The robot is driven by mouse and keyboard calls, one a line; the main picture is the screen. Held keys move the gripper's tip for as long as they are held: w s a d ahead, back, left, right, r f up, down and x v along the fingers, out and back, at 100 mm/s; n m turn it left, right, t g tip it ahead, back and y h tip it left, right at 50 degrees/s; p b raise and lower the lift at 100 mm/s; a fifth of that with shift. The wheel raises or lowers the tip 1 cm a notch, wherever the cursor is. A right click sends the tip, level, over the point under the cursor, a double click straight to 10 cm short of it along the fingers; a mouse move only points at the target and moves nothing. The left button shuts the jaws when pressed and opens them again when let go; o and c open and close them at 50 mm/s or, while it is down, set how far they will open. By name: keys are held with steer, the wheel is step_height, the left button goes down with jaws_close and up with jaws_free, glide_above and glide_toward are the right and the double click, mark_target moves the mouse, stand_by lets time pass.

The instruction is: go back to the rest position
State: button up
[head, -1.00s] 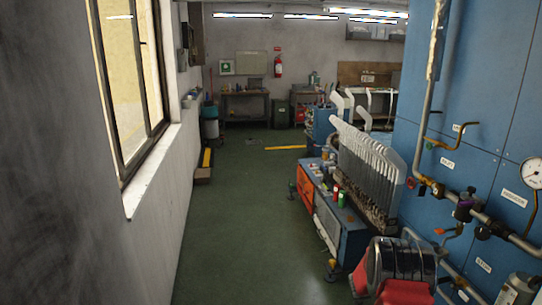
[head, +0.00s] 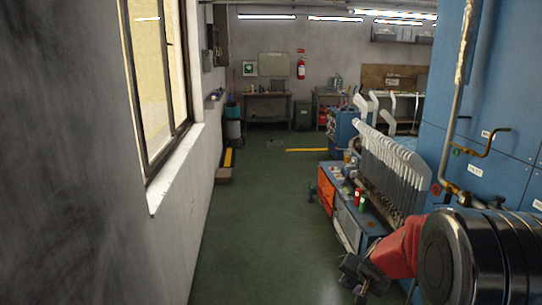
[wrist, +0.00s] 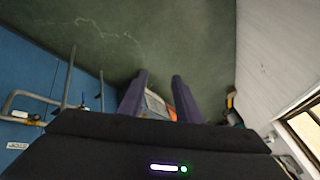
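My gripper shows in the wrist view (wrist: 159,82) as two dark purple fingers held apart, with only floor and distant things between them. It is open and empty. In the head view my gripper (head: 362,280) is a small dark shape at the lower right, beyond my red and black arm links. It hangs over the green floor in front of the blue cabinet; its fingertips are too small to read there. A row of white leg-shaped boards (head: 392,158) stands upright on the boarding machine at the right. My gripper is apart from them.
A bench with an orange front (head: 326,192) stands under the boards, with small cans on top. Blue panels with pipes (head: 484,150) fill the right side. A wall with a window (head: 160,80) runs along the left. The green floor (head: 262,215) between is clear.

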steer(key=s+a+r+n, duration=0.2)
steer(key=s+r, duration=0.4)
steer(key=s, duration=0.5)
steer(key=s+a+r+n, duration=0.3)
steer(key=s+r, duration=0.3)
steer(key=s, duration=0.5)
steer(key=s+a+r+n, duration=0.2)
steer(key=s+r, duration=0.4)
steer(key=s, duration=0.5)
steer(key=shift+a+g+h, duration=0.3)
steer(key=shift+a+g, duration=0.1)
steer(key=shift+a, duration=0.4)
